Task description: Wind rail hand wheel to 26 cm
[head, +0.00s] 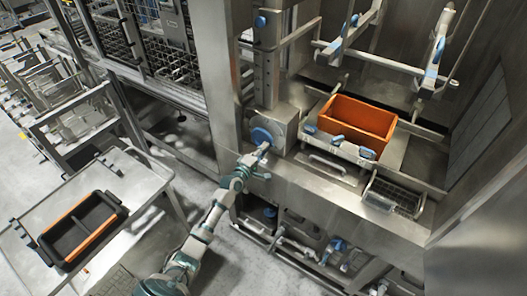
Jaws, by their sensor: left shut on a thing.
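The rail hand wheel is a blue disc (262,136) on a square steel block at the foot of the upright column (264,75), near the middle of the head view. My left arm reaches up to it from below. My left gripper (262,149) is at the wheel's lower edge and is shut on it; its fingers are small and partly hide the grip point. The scale on the column is too small to read. My right gripper does not show.
An orange bin (357,122) sits in the washer bay right of the wheel, under blue-tipped rails (372,62). A wire basket (395,196) lies in front. A steel cart (130,178) with a black and orange tray (84,229) stands at left.

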